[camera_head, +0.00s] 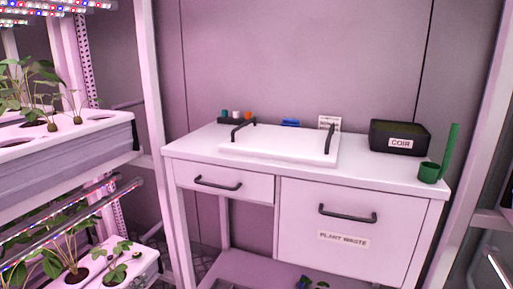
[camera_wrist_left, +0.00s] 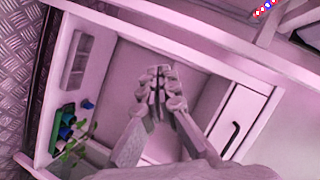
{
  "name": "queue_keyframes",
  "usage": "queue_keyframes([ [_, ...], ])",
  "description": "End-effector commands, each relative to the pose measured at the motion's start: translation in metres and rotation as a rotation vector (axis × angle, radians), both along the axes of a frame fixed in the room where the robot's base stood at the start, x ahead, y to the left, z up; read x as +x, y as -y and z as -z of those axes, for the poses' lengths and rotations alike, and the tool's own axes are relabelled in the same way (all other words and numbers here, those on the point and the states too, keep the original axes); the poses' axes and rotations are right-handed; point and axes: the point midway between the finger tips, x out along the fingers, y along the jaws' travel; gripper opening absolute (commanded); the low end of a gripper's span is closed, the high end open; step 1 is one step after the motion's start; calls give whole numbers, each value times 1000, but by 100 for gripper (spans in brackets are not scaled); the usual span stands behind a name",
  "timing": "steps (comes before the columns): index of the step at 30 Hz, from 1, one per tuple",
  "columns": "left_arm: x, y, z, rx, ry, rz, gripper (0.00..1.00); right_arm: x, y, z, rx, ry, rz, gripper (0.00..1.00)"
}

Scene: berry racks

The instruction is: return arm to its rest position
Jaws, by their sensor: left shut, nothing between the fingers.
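My left gripper (camera_wrist_left: 160,74) shows in the left wrist view, with its fingers together and nothing between them. Below it in that view is the open lower part of a white cabinet. I do not make out the left gripper in the head view. My right gripper is in neither view.
A white workbench (camera_head: 185,148) holds a white tray with dark handles (camera_head: 270,150), a black COIR box (camera_head: 415,130) and a green cup (camera_head: 429,173). Its PLANT WASTE drawer (camera_head: 300,225) is closed. Planted rack troughs (camera_head: 60,160) stand left. Small bottles (camera_wrist_left: 66,117) show in the wrist view.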

Motion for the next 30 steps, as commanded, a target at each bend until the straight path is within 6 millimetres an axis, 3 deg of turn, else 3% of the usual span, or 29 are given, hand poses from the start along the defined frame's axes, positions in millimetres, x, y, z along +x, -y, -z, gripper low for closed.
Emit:
queue_keyframes([
  [1,-21,-19,25,-13,-62,-67,0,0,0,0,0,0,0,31],
  [6,-93,-78,92,-43,-263,-281,0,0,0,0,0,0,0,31],
  [12,-193,-131,154,-60,-497,-504,0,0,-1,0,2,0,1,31],
  [22,-341,-177,205,-63,-809,-757,0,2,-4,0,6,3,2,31],
  [30,-361,-55,253,-294,-887,-762,0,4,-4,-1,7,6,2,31],
])
